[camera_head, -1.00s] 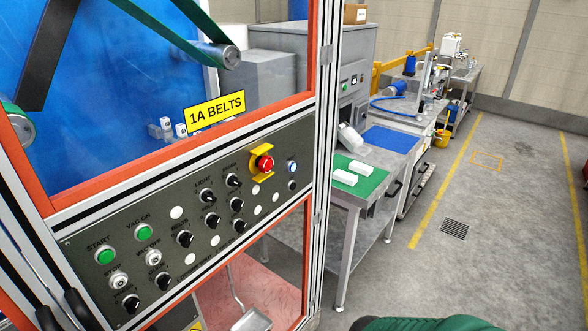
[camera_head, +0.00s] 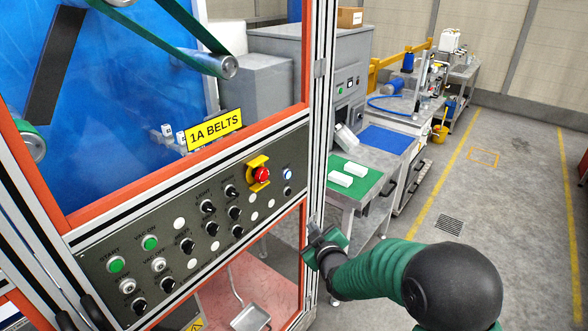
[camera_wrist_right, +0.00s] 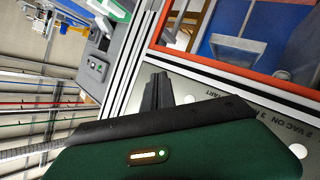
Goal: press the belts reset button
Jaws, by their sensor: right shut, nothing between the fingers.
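The grey control panel (camera_head: 75,265) under the yellow "1A BELTS" sign (camera_head: 214,129) carries green, black, white and red controls. A red mushroom button (camera_head: 261,174) sits in a yellow guard near its right end. A blue-white button (camera_head: 287,174) is just right of it. I cannot read which control is labelled belts reset. My right gripper (camera_head: 313,236) is shut and empty, right of the panel and lower than the red button, near the frame's post. In the right wrist view the gripper (camera_wrist_right: 157,92) shows before part of the panel (camera_wrist_right: 225,91). My left gripper is not in view.
The aluminium post (camera_head: 318,110) borders the panel on the right. A bench with a green mat (camera_head: 362,190) and white blocks stands behind my right arm. Below the panel is an opening with a reddish floor (camera_head: 265,270) and a scoop (camera_head: 252,316). Floor at the right is clear.

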